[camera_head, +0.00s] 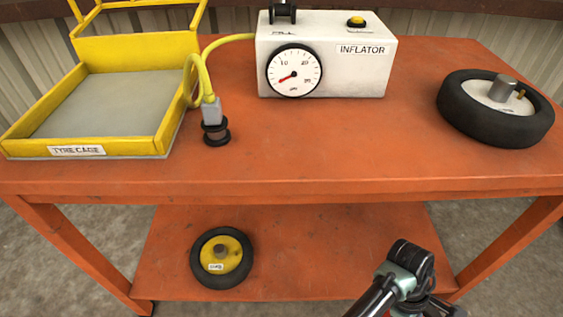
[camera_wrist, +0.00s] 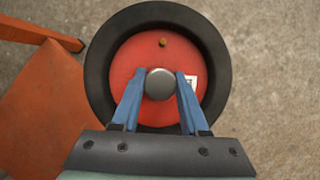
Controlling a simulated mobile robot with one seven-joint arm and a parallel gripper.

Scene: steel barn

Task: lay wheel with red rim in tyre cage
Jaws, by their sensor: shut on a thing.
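The wheel with the red rim (camera_wrist: 135,58) shows in the wrist view, with a black tyre, a grey hub knob, a small brass valve and a white label. My gripper (camera_wrist: 160,84) is shut on its hub knob, a blue finger on each side. The wheel is over the concrete floor, beside the orange bench. The yellow tyre cage (camera_head: 110,46), labelled TYRE CAGE, stands at the left of the bench top. Its grey floor is empty.
The white inflator (camera_head: 335,60) stands at the back, its yellow hose and chuck (camera_head: 213,122) beside the cage. A white-rimmed wheel (camera_head: 495,107) lies at the right of the bench top. A yellow-rimmed wheel (camera_head: 222,257) lies on the lower shelf. The bench top's middle is clear.

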